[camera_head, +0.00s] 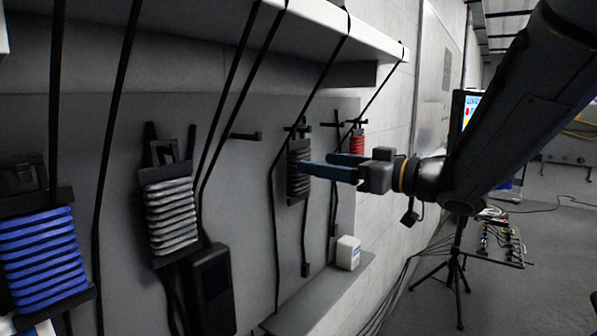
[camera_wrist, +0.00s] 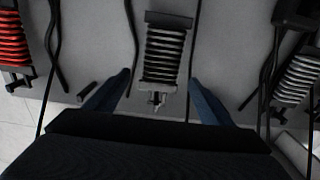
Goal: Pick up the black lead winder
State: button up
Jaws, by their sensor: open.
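The black lead winder (camera_head: 299,172) hangs on the grey wall panel, wound with dark cord in stacked ridges. In the wrist view the winder (camera_wrist: 164,52) hangs upright near the middle, with a small metallic end at its bottom. My gripper (camera_head: 318,163) has blue fingers and is open in front of the winder. In the wrist view my gripper (camera_wrist: 160,82) has one finger on each side of the winder's lower part, with gaps visible on both sides. I cannot tell how far the fingertips are from it in depth.
A red winder (camera_head: 357,143), a grey winder (camera_head: 172,214) and a blue winder (camera_head: 45,252) hang along the same panel. Black cables run down from the shelf (camera_head: 372,37) above. A small white box (camera_head: 348,252) stands on the lower ledge (camera_head: 318,296).

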aim_at(305, 152)
jog(key=p+x, duration=0.2)
jog(key=x, duration=0.5)
jog(key=shift+a, duration=0.15)
jog(key=c, duration=1.3)
jog(key=shift+r+p, duration=0.2)
jog(key=shift+p, duration=0.15)
jog(key=shift+r+p, duration=0.7)
jog(key=shift+p, duration=0.05)
jog(key=shift+p+v, duration=3.2)
jog(key=shift+v, duration=5.85)
